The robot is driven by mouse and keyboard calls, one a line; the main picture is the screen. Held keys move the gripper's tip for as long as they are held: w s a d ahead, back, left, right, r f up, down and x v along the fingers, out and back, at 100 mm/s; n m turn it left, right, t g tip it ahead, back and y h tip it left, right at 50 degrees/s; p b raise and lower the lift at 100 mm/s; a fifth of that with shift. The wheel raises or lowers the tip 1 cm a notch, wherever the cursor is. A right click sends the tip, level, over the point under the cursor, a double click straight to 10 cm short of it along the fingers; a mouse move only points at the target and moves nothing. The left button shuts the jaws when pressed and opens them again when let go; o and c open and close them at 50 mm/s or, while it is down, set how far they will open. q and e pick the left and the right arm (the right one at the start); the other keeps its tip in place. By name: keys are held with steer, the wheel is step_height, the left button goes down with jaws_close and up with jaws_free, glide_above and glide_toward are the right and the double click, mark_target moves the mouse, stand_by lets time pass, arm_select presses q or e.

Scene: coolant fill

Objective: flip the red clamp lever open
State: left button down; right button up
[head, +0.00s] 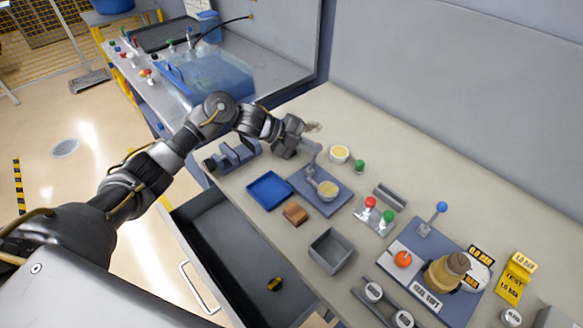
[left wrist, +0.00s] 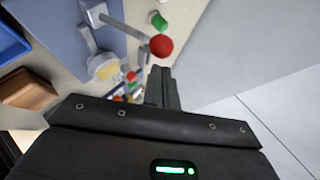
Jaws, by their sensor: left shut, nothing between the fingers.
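The clamp lever shows in the left wrist view as a grey bar with a red ball knob (left wrist: 161,46), hinged on a blue-grey plate. In the head view its plate (head: 322,204) lies on the bench, and the lever's grey bar (head: 312,172) rises from it towards my gripper. The red knob is hidden there. A grey cup with a yellowish top (head: 329,190) stands on the plate; it also shows in the left wrist view (left wrist: 106,68). My left gripper (head: 314,147) is shut and empty, its fingertips close to the knob; contact cannot be told. My right gripper is out of view.
A blue tray (head: 269,190), a brown block (head: 295,213) and a grey bin (head: 331,251) lie nearer the front. A yellow-topped round cup (head: 339,154) and a green knob (head: 359,165) stand right of the gripper. An open drawer (head: 240,258) juts out below the bench.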

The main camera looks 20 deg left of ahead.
arm_select(q)
steer(key=shift+d+r+p, duration=0.1)
steer(key=shift+r+p, duration=0.5)
steer(key=shift+r, duration=0.2)
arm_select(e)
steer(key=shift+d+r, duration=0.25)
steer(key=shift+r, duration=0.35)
